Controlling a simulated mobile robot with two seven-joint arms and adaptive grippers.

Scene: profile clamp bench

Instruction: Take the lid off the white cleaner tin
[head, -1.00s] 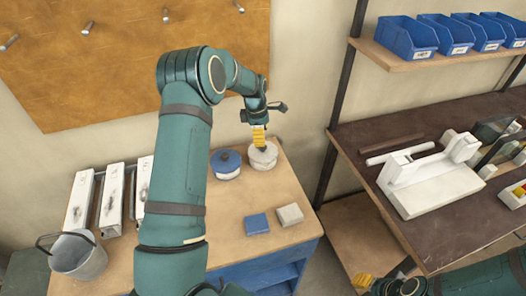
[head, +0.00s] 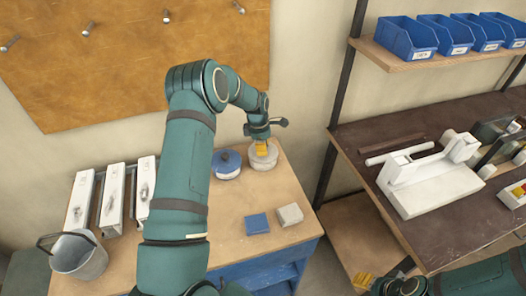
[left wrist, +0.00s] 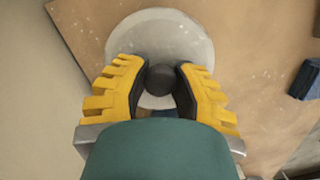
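The white cleaner tin (head: 263,163) stands upright at the back right of the wooden bench. In the left wrist view its pale round lid (left wrist: 190,40) has a dark knob (left wrist: 161,80) in the middle. My left gripper (head: 261,148) is above the tin, pointing down. In the left wrist view its yellow fingers (left wrist: 161,78) lie on both sides of the knob, with the dark pads against it, and look shut on it. The lid sits on the tin; no gap shows. My right gripper (head: 362,281) is at the bottom edge, its opening unclear.
A blue-lidded tin (head: 227,165) stands close to the left of the white tin. A blue block (head: 257,223) and a pale block (head: 290,214) lie in front. A grey bucket (head: 78,256) and several white profiles (head: 112,200) are at left. The bench front is mostly clear.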

